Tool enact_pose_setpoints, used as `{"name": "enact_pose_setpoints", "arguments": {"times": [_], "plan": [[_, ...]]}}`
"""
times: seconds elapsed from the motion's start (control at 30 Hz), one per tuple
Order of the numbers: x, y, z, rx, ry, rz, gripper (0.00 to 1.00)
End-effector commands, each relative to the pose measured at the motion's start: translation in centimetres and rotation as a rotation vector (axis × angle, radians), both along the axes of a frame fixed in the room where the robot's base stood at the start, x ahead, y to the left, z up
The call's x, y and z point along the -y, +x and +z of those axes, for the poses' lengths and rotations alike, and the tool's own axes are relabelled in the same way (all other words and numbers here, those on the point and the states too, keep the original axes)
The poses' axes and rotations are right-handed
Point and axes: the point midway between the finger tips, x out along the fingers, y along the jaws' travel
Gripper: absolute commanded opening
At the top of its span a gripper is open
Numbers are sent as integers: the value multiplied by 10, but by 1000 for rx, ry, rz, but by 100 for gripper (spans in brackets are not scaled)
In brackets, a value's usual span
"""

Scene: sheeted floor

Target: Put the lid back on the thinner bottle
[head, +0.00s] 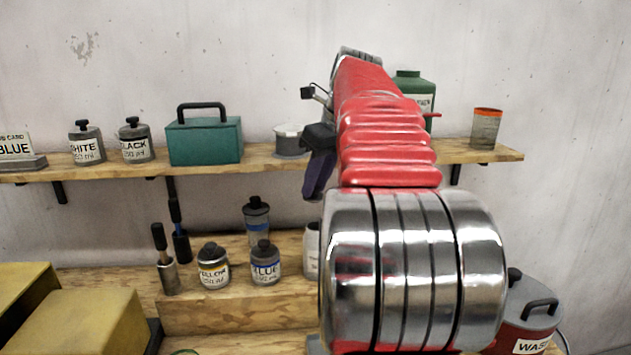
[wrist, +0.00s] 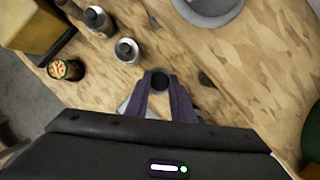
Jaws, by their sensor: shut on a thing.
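My gripper (head: 316,190) has purple fingers and hangs in front of the upper shelf, left of my red arm. In the wrist view its fingertips (wrist: 160,88) are shut on a small, round, black lid (wrist: 160,78). A green bottle (head: 408,84) with a pale label stands on the upper shelf, partly hidden behind my arm; its label cannot be read in full, and it looks like the thinner bottle. Its narrow top shows green. The gripper is to its left and lower. A dark green shape at the wrist view's right edge cannot be identified.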

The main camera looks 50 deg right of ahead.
Motion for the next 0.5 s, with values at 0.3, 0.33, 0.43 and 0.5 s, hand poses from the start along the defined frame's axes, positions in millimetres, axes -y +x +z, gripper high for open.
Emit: {"name": "enact_pose_setpoints", "arguments": {"times": [0.3,0.33,0.43,0.5], "plan": [[5,-5,-2,0,0,-14,1],[5,-5,-3,0,0,-14,1],[5,-5,-6,-1,0,-14,1],[5,-6,-10,-1,0,-14,1]]}}
